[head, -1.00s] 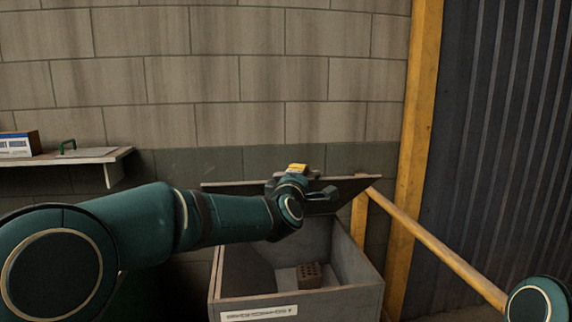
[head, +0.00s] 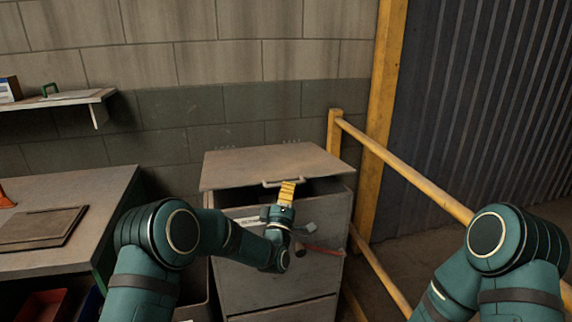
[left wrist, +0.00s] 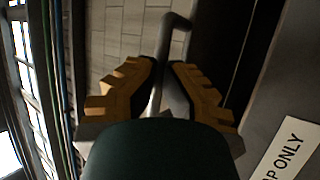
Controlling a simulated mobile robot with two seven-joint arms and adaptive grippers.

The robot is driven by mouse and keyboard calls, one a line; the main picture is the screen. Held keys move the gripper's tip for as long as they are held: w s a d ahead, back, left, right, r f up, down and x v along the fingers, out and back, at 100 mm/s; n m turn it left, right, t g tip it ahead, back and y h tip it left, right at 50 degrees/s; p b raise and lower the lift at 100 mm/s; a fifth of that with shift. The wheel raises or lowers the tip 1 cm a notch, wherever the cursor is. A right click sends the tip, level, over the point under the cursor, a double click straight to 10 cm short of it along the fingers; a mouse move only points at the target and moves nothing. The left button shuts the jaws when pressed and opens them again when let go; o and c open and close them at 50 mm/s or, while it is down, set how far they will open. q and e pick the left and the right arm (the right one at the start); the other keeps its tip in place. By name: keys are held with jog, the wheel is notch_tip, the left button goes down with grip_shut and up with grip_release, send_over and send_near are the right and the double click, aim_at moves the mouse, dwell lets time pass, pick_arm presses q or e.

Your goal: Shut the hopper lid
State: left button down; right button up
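The grey hopper (head: 275,290) stands against the wall in the middle of the head view. Its flat lid (head: 262,163) is tilted low over the top, with a dark gap under its front edge. A bar handle (head: 270,183) is at the lid's front edge. My left gripper (head: 287,190), with yellow fingers, is at this handle. In the left wrist view, the handle (left wrist: 176,30) runs between the two fingertips (left wrist: 163,66), which are close in on it. The hopper's inside is hidden. My right arm shows at the right, but its gripper is out of view.
A workbench (head: 110,187) with a flat board (head: 42,228) stands at the left. A wall shelf (head: 75,103) is above it. A yellow rail (head: 405,172) and post run close along the hopper's right side. A red-handled item (head: 325,251) shows at the hopper front.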

pick_arm(q)
notch_tip(320, 180, down, 9)
jog(key=shift+a, duration=0.25)
jog(key=c, duration=1.4)
grip_release()
jog(key=shift+o, duration=0.6)
jog(key=shift+w+f, duration=0.2)
jog(key=shift+w, duration=0.15)
jog(key=shift+s+r, duration=0.1)
jog(key=shift+r, duration=0.1)
